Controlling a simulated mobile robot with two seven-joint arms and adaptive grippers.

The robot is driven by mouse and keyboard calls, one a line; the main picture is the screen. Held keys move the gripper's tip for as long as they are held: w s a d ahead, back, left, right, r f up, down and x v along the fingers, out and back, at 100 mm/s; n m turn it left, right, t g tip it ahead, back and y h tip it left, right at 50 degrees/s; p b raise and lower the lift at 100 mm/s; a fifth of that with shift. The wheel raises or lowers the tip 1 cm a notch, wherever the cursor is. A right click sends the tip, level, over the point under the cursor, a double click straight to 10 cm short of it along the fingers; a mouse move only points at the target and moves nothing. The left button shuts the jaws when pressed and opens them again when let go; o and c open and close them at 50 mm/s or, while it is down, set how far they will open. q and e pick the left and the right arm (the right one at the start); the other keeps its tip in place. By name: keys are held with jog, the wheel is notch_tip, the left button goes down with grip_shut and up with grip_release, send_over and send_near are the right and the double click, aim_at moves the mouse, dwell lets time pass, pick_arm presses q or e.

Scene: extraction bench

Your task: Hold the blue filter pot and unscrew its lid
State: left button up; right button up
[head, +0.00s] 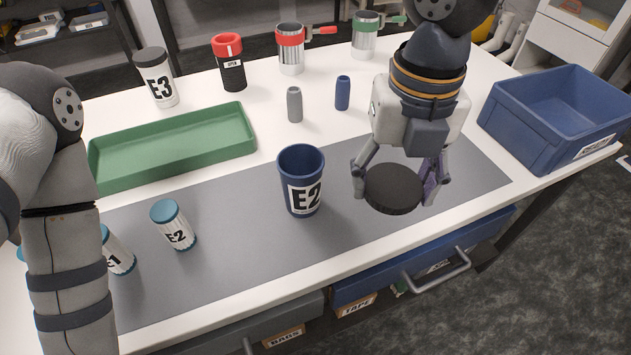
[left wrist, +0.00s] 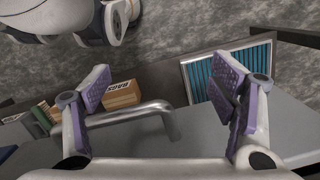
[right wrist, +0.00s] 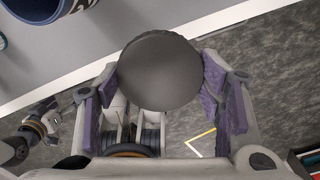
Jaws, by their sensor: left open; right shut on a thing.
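The blue filter pot (head: 301,190), labelled E2, stands upright and open-topped on the grey mat, with no gripper on it. Its rim also shows at the top left of the right wrist view (right wrist: 45,8). The round dark lid (head: 394,189) is off the pot, to its right, between the fingers of my right gripper (head: 395,183). That gripper is shut on the lid's sides, and the lid also shows in the right wrist view (right wrist: 160,72). My left gripper (left wrist: 164,84) is open and empty, above a drawer handle in the left wrist view; the head view does not show its fingers.
A green tray (head: 172,172) lies behind the mat. White jars with teal lids, one marked E2 (head: 173,226), stand left of the pot. A grey bottle (head: 295,105) and a blue bottle (head: 342,93) stand behind. A blue crate (head: 545,133) is right. Drawer handles (head: 437,272) jut out in front.

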jog(key=w+f+b, duration=0.1)
jog(key=w+f, duration=0.2)
jog(key=w, duration=0.1)
jog(key=w+f+b, duration=0.1)
jog(key=w+f, duration=0.2)
jog(key=w, duration=0.1)
jog(key=w+f, duration=0.3)
jog(key=w, duration=0.1)
jog(key=shift+w+a+f+b, duration=0.1)
jog(key=shift+a+f+b, duration=0.1)
jog(key=shift+a+b, duration=0.2)
pick_arm(q)
jog(key=s+f+g, duration=0.1)
jog(key=s+f, duration=0.3)
jog(key=shift+s+g, duration=0.3)
jog(key=shift+g, duration=0.1)
pick_arm(e)
jog(key=shift+w+f, duration=0.2)
jog(key=shift+f, duration=0.65)
jog(key=shift+w+f, duration=0.15)
jog(key=shift+f, duration=0.7)
pick_arm(q)
jog(key=shift+f, duration=0.1)
pick_arm(e)
jog(key=shift+f, duration=0.2)
jog(key=o, duration=1.3)
jog(key=shift+c, duration=0.2)
